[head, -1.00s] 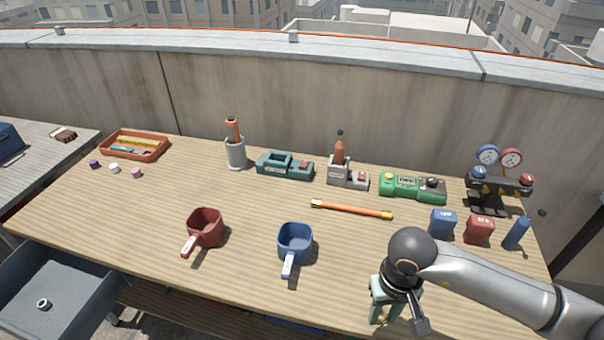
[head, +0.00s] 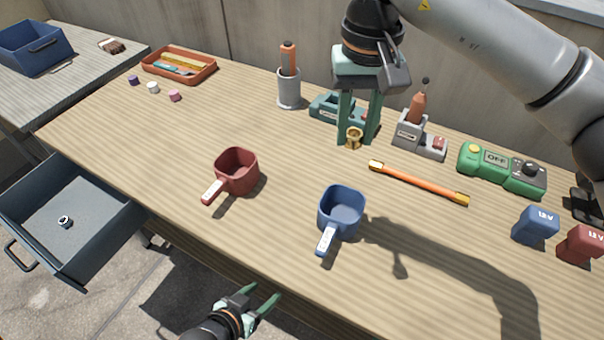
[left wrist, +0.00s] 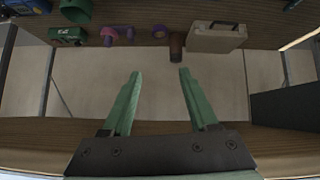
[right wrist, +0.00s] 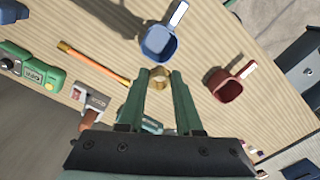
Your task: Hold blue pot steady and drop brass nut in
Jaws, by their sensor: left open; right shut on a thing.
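The blue pot (head: 341,208) stands upright on the table, its handle pointing toward the near edge. It also shows in the right wrist view (right wrist: 158,42). The brass nut (head: 354,137) is held between the fingertips of my right gripper (head: 356,140), which is shut on it above the table, behind the pot and apart from it. The nut also shows in the right wrist view (right wrist: 160,76). My left gripper (head: 262,297) is open and empty, in front of the table's near edge and below the pot. The left wrist view shows its spread fingers (left wrist: 156,75) facing a lower shelf.
A red pot (head: 237,171) stands left of the blue pot. An orange rod (head: 418,183) lies behind and right of it. A green meter (head: 500,168), grey holders and a cup (head: 288,94) line the back. An open drawer (head: 100,225) is at left. Table around the blue pot is clear.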

